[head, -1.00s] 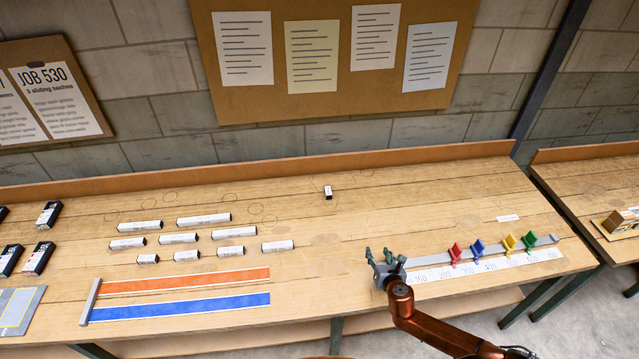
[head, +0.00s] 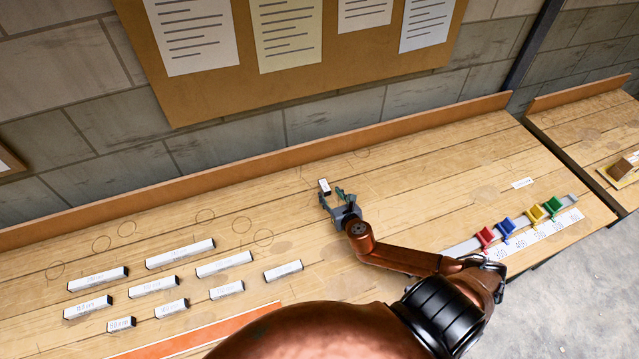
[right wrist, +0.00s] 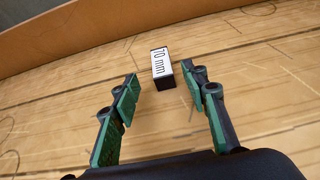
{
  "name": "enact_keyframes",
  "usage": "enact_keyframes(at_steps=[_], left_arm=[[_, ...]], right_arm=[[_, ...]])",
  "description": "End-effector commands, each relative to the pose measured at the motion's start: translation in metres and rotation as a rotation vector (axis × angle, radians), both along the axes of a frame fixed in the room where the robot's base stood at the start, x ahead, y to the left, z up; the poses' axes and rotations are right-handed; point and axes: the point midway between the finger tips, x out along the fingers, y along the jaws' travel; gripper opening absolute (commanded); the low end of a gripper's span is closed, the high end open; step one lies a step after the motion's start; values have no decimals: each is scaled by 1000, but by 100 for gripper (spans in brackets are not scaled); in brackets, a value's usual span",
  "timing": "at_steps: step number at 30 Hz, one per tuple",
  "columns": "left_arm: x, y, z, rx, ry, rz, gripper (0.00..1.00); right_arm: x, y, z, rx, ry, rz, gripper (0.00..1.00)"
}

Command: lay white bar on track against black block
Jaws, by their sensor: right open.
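A short bar with a white top marked "70 mm" and black sides (head: 324,186) lies alone at the back of the bench. In the right wrist view the bar (right wrist: 160,66) stands just ahead of and between the fingertips (right wrist: 159,84), with a gap on both sides. Part of an orange track (head: 215,329) shows at the bottom. My left gripper is out of view.
A grey rail with red, blue, yellow and green clips (head: 552,205) and a numbered scale lies at right. A wooden ledge (head: 290,143) runs along the back of the bench. Bare wood surrounds the short bar. My own arm covers the front middle.

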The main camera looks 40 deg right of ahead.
Motion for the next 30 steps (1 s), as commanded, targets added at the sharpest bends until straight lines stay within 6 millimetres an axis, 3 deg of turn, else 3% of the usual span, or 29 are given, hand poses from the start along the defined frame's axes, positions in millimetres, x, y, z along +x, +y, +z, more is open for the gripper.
enact_keyframes(at_steps=[15, 24, 30], left_arm=[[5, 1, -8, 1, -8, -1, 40], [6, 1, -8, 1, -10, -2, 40], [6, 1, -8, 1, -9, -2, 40]], right_arm=[[54, -20, -26, 2, -2, -3, 41], [57, -21, -27, 1, 0, -3, 40], [57, -21, -27, 1, 0, -2, 27]])
